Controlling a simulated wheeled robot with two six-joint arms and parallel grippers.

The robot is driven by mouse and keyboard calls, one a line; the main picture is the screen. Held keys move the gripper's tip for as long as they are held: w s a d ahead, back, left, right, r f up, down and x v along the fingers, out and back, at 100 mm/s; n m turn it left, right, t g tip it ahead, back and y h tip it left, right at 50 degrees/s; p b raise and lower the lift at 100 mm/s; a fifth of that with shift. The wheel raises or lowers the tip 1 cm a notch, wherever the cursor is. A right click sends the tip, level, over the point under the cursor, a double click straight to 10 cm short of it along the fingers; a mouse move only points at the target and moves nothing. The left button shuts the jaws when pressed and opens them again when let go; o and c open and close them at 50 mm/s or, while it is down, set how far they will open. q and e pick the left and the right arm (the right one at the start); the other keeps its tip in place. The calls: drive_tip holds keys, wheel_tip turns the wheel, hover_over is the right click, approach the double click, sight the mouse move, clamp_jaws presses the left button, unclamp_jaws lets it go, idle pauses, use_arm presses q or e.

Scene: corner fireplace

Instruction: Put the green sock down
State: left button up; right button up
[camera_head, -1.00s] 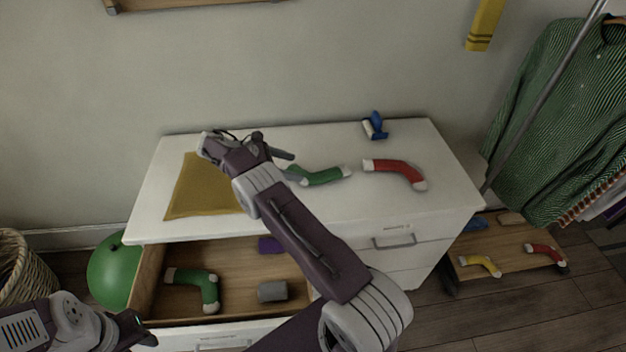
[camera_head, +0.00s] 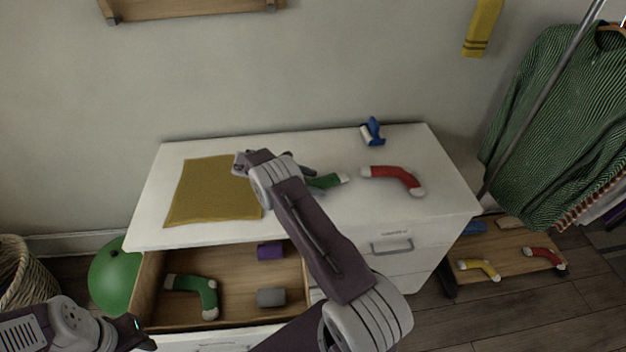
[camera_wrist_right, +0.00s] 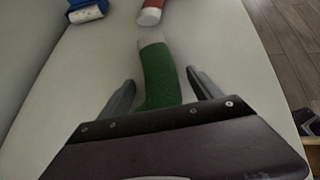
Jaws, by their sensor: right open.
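A green sock (camera_head: 326,181) with white ends lies on the white dresser top (camera_head: 345,215). In the head view my right gripper (camera_head: 305,172) covers its left part. In the right wrist view the green sock (camera_wrist_right: 160,78) lies between the two spread fingers of my right gripper (camera_wrist_right: 163,84), with gaps at its sides. Its near end is hidden by the gripper body. My right gripper is open. My left gripper (camera_head: 147,333) is at the lower left, beside the open drawer; its jaws are not clear. Another green sock (camera_head: 207,291) lies in the drawer.
A red sock (camera_head: 395,178) lies right of the green one, a blue and white item (camera_head: 373,131) behind. A mustard cloth (camera_head: 212,192) covers the top's left part. The open drawer (camera_head: 240,258) holds purple and grey rolls. A low wooden bench (camera_head: 507,262) stands right.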

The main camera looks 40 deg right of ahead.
drive_tip(key=c, duration=1.5)
wheel_tip(320, 180, up, 5)
drive_tip(key=shift+f, duration=0.2)
drive_tip(key=s+d+r, duration=0.6)
drive_tip(key=s+d, duration=0.2)
drive_tip(key=shift+d+r, duration=0.15)
drive_tip(key=shift+r, duration=0.1)
